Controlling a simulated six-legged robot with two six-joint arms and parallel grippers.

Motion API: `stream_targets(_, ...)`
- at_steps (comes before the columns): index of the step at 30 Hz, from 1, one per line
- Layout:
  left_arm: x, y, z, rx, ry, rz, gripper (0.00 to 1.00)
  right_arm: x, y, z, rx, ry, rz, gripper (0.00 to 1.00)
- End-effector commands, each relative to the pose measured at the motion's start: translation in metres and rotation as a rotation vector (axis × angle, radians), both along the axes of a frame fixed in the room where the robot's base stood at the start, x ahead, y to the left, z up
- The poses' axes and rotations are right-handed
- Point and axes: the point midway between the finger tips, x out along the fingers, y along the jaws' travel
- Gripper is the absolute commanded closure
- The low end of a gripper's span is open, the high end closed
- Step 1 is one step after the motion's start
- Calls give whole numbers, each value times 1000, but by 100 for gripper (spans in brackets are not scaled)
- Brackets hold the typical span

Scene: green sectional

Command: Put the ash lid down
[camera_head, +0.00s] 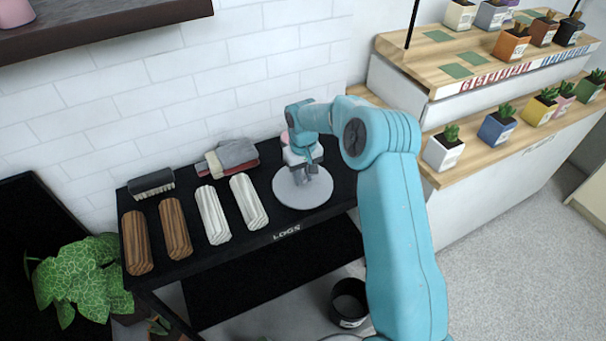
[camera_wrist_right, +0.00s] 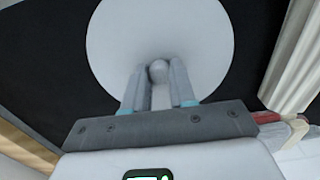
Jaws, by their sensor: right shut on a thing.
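The ash lid (camera_head: 301,195) is a flat, round, light grey disc over the right part of the black shelf top. It fills the upper middle of the right wrist view (camera_wrist_right: 160,28). My right gripper (camera_head: 306,174) is above the lid, pointing down. In the wrist view its two fingers (camera_wrist_right: 158,80) are on either side of the lid's small round knob (camera_wrist_right: 158,69), shut on it. The lid looks level. I cannot tell whether it touches the shelf or hangs just above it. My left gripper is not in view.
On the black shelf marked LOGS (camera_head: 285,233), pale logs (camera_head: 248,201) lie left of the lid, then brown logs (camera_head: 175,229). A brush (camera_head: 151,184) and folded cloths (camera_head: 230,157) sit behind. A dark bucket (camera_head: 350,302) stands below. Potted plants line the stand (camera_head: 470,178) at right.

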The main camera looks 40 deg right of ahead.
Motion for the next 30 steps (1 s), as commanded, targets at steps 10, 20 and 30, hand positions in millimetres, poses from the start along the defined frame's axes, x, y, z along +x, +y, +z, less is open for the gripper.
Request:
stream_targets(10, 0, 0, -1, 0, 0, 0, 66, 0, 0, -1, 0, 1, 0, 49)
stream_targets(20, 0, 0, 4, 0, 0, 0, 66, 1, 0, 45, -2, -5, 0, 49)
stream_targets(30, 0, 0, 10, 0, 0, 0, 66, 0, 0, 112, -1, -2, 0, 49)
